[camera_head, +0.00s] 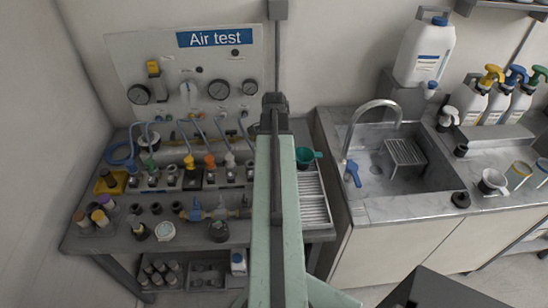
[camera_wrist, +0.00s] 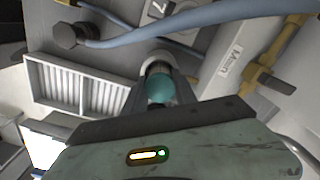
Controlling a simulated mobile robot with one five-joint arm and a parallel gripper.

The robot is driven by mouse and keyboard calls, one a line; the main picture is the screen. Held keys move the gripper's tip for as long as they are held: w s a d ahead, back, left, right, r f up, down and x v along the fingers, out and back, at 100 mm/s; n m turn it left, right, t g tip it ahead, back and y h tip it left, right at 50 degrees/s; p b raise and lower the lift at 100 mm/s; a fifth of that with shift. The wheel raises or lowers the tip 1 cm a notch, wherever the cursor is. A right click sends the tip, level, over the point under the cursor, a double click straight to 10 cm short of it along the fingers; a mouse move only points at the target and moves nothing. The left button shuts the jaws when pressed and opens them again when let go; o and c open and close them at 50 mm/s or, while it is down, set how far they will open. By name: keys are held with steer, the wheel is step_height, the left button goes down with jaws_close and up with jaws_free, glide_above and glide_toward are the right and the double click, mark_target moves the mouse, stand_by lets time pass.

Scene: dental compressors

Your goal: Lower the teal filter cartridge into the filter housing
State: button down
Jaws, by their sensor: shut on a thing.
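The teal filter cartridge (camera_wrist: 160,88) is between the fingers of my gripper (camera_wrist: 160,102) in the wrist view. My gripper is shut on it. A pale round rim with a clear or shiny part (camera_wrist: 155,62) lies just beyond the cartridge; it may be the filter housing, and I cannot tell whether the cartridge is inside it or only in line with it. In the head view my arm covers the middle of the bench, and the cartridge and fingertips cannot be made out.
A blue hose (camera_wrist: 190,25) crosses close above the cartridge in the wrist view. A slatted white tray (camera_head: 314,212) and a teal cup-like thing (camera_head: 305,156) are right of my arm. Fittings and valves (camera_head: 190,165) crowd the bench left. A sink (camera_head: 400,165) is right.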

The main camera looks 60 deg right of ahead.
steer(key=shift+f, duration=0.25)
steer(key=c, duration=0.9)
jaws_free()
steer(key=shift+r, duration=0.1)
step_height(320, 180, up, 8)
steer(key=p, duration=0.8)
